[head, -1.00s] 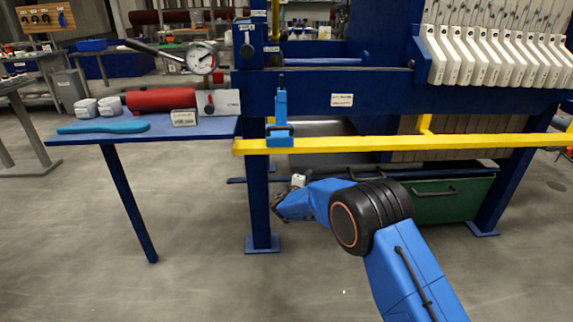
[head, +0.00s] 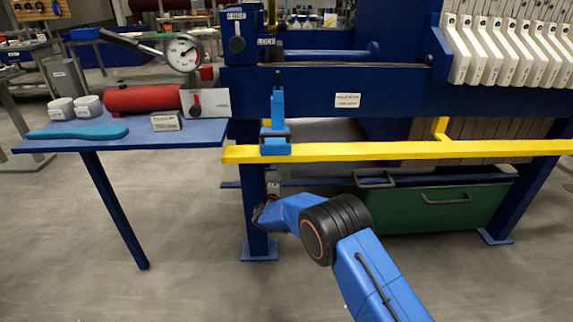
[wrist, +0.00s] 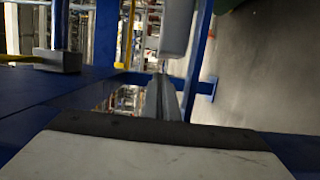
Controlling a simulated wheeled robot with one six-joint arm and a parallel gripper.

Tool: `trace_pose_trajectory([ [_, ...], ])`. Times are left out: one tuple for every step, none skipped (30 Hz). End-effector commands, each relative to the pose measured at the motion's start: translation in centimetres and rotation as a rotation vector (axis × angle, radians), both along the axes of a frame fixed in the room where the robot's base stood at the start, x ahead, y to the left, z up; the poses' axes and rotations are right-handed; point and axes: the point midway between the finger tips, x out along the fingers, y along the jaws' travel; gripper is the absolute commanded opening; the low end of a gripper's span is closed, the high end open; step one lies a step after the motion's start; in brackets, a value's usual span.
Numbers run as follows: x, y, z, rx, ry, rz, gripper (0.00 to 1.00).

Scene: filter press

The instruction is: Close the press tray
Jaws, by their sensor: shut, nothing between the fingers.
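A green tray-like bin (head: 440,208) with a dark front handle sits low under the press, right of my arm. A second dark handle (head: 375,179) shows on its left, by a dark blue rim. I cannot tell how far the tray stands out. My gripper (head: 262,216) is low, left of the tray, close to the blue press leg (head: 255,190), and partly hidden by my wrist. In the wrist view the narrow grey fingers (wrist: 163,97) are together, with nothing seen between them. The tray cannot be made out in the wrist view.
A yellow rail (head: 400,151) with a blue bracket (head: 276,135) crosses above my arm. A blue side table (head: 200,136) at left holds a red cylinder (head: 142,98) and a gauge (head: 184,53). White plate handles (head: 500,50) hang upper right. The floor in front is clear.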

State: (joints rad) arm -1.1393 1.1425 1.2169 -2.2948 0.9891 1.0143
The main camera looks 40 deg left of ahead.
Motion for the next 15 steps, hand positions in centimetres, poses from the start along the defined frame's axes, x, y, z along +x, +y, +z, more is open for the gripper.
trace_pose_trajectory([
  [0.3,0.1,0.0,0.001,0.000,-0.001,0.00],
  [0.5,0.2,0.0,0.001,0.000,-0.001,0.00],
  [0.9,0.4,0.0,0.001,0.000,-0.002,0.00],
  [1.3,0.5,-0.1,0.000,0.000,-0.002,0.00],
  [1.7,0.7,-0.1,0.000,0.000,-0.002,0.00],
  [2.3,0.9,-0.1,0.001,0.000,-0.003,0.00],
  [2.7,1.1,-0.1,0.002,0.000,-0.003,0.00],
  [3.1,1.4,-0.1,0.002,0.000,-0.002,0.00],
  [3.7,1.7,-0.1,0.001,0.000,-0.002,0.00],
  [4.1,1.9,-0.1,0.001,0.000,-0.003,0.00],
  [4.5,2.1,-0.1,0.002,0.000,-0.003,0.00],
  [5.1,2.4,-0.1,0.002,0.001,-0.002,0.00],
  [5.5,2.6,-0.1,0.001,0.000,-0.003,0.00],
  [5.8,2.7,-0.1,0.001,0.000,-0.003,0.00],
  [6.3,3.0,-0.1,0.001,0.000,-0.002,0.00],
])
